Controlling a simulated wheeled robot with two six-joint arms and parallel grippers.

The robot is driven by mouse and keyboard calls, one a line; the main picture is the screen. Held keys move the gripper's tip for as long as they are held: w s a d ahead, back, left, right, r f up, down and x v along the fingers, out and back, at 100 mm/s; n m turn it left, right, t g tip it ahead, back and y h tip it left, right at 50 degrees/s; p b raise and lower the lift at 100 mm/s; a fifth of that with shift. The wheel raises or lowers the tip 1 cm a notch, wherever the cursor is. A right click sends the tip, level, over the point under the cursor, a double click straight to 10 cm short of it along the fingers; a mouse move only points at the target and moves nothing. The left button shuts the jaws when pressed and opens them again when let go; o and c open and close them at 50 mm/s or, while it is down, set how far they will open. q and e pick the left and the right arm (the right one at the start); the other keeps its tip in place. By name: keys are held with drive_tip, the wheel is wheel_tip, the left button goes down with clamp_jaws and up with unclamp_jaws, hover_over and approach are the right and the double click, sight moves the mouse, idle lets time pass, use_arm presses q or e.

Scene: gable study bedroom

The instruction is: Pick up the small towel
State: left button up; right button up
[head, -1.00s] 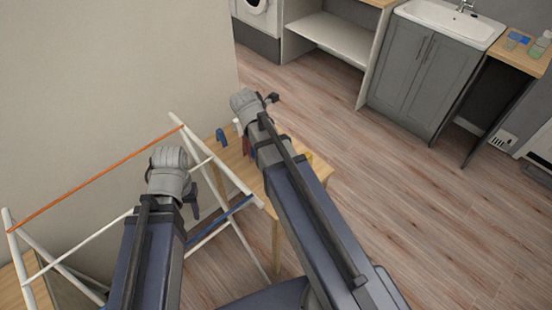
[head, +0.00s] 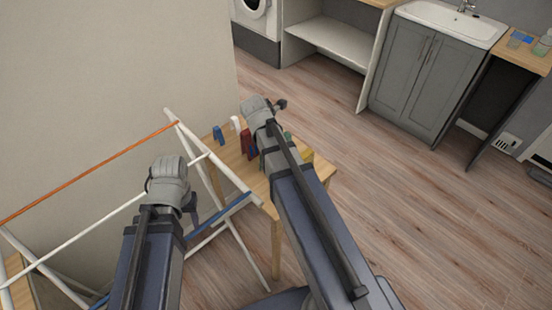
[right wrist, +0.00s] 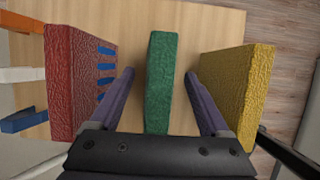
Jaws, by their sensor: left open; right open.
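A thin green textured block, seemingly a small folded towel (right wrist: 161,85), stands on the wooden table between a red textured block (right wrist: 78,80) with blue marks and a yellow textured block (right wrist: 237,85). I cannot tell which the task means. My right gripper (right wrist: 158,76) is open and empty, its fingers on either side of the green block with gaps. In the head view my right arm hides that gripper and most of the green block. My left gripper (head: 190,203) is open and empty beside the drying rack, apart from the table.
A white drying rack (head: 95,218) with orange and blue rails stands at the left, close to my left arm. A wall is behind; the floor (head: 420,210) at right is clear.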

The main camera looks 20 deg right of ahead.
drive_tip(key=shift+w+d+f, duration=0.1)
drive_tip(key=shift+d+f, duration=0.05)
drive_tip(key=shift+f, duration=0.4)
drive_tip(key=shift+f+b, duration=0.2)
drive_tip(key=shift+b, duration=0.15)
drive_tip(key=shift+c, duration=0.2)
clamp_jaws()
idle(0.5)
